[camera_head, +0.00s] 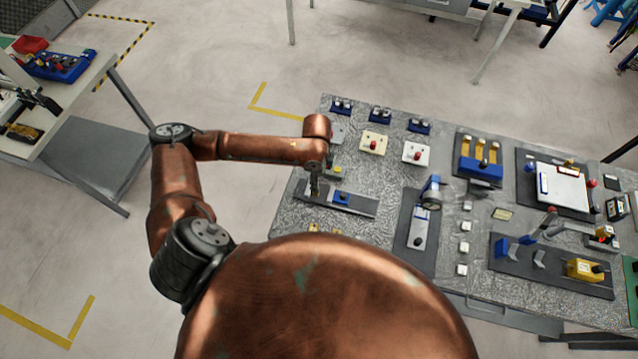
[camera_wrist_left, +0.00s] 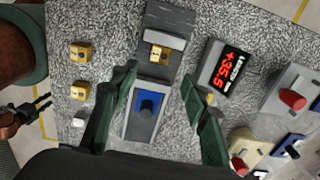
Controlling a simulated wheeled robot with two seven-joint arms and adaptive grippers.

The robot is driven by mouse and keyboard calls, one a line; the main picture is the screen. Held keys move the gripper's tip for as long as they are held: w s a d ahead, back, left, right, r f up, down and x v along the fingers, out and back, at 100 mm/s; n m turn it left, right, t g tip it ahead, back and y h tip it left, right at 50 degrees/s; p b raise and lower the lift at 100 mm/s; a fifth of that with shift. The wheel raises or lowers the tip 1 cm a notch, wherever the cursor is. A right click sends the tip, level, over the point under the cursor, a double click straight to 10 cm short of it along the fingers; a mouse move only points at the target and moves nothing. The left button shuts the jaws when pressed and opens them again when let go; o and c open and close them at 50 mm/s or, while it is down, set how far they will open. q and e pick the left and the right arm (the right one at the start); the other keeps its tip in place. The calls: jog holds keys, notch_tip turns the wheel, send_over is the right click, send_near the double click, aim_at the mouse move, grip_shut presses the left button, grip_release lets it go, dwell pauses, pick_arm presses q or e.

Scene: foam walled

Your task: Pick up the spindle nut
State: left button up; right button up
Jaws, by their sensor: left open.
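My left gripper (camera_head: 314,188) is over the dark plate (camera_head: 363,208) at the table's near left. In the left wrist view, its green fingers (camera_wrist_left: 158,80) are open and empty, spread either side of the fixture. A small yellow block (camera_wrist_left: 159,54) with a dark mark sits on the grey fixture, beyond the fingertips. Two similar yellow blocks (camera_wrist_left: 80,52) lie to the left. I cannot tell which piece is the spindle nut. My right gripper (camera_wrist_left: 32,112) shows small at the left wrist view's left edge; its jaw state is unclear.
Boxes with red buttons (camera_head: 373,143) stand farther back. Bare speckled tabletop (camera_head: 280,215) lies at the left edge.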

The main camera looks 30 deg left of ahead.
pick_arm(q)
jog(key=shift+w+a+f, duration=0.1)
jog(key=shift+w+a, duration=0.05)
jog(key=shift+a, duration=0.15)
jog(key=shift+s+f, duration=0.2)
jog(key=shift+f, duration=1.05)
notch_tip(320, 180, down, 4)
jog(key=shift+s+f+p, duration=0.15)
jog(key=shift+p, duration=0.25)
jog(key=shift+f, duration=0.25)
pick_arm(e)
jog(key=shift+s+r, duration=0.35)
jog(key=shift+s, duration=0.15)
pick_arm(q)
jog(key=shift+c, duration=0.4)
jog(key=c, duration=0.6)
grip_shut()
pick_arm(e)
jog(key=shift+s+a, duration=0.1)
jog(key=shift+s, duration=0.25)
